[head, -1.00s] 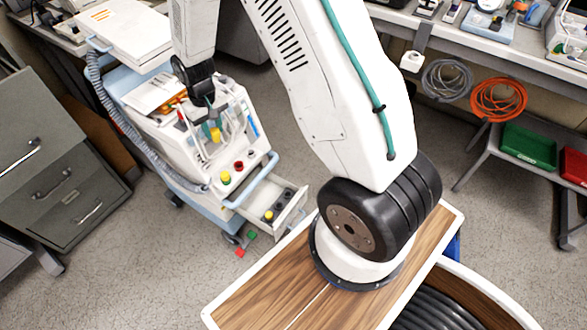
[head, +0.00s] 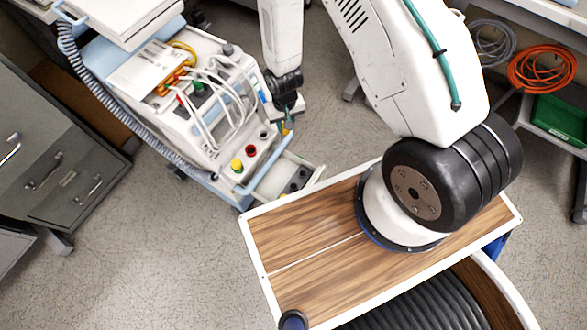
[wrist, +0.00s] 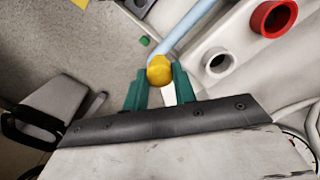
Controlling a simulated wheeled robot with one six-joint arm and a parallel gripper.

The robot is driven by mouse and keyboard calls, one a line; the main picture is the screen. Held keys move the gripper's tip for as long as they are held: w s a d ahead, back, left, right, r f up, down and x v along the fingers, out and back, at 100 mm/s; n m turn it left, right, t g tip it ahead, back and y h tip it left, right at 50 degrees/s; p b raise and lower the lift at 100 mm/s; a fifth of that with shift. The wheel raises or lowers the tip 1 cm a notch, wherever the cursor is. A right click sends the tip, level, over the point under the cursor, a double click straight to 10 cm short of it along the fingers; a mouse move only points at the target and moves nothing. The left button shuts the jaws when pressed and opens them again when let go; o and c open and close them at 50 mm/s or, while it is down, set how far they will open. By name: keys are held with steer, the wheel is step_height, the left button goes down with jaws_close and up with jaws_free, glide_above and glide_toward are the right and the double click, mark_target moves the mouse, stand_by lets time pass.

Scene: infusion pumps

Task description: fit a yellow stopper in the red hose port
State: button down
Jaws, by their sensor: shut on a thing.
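My gripper (head: 287,122) is shut on a yellow stopper (wrist: 159,70), held between two green fingertips in the wrist view. In the head view only a bit of that stopper (head: 286,132) shows below the fingers. The red hose port (head: 251,150) is on the cart's front panel, to the left of and below my gripper in the head view. In the wrist view the red port (wrist: 273,17) is at the upper right, apart from the stopper, with a dark open bore. A whitish port (wrist: 216,62) lies between them in that view.
Another yellow piece (head: 237,165) sits on the panel beside the red port. A light-blue handle bar (wrist: 188,32) runs close by the held stopper. An open drawer (head: 312,178) juts out below the panel. White tubes (head: 222,118) loop over the panel.

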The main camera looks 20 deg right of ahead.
steer(key=s+a+f+m, duration=0.2)
steer(key=s+f, duration=0.9)
steer(key=s, duration=0.1)
step_height(320, 180, up, 20)
steer(key=w+a, duration=1)
steer(key=a, duration=0.1)
steer(key=shift+s+a+f, duration=0.1)
steer(key=shift+s+f, duration=0.1)
steer(key=shift+f, duration=1.05)
steer(key=shift+s+f, duration=0.15)
steer(key=shift+f, duration=1.1)
steer(key=shift+f, duration=1.55)
steer(key=c, duration=1.1)
jaws_free()
steer(key=shift+o, duration=0.2)
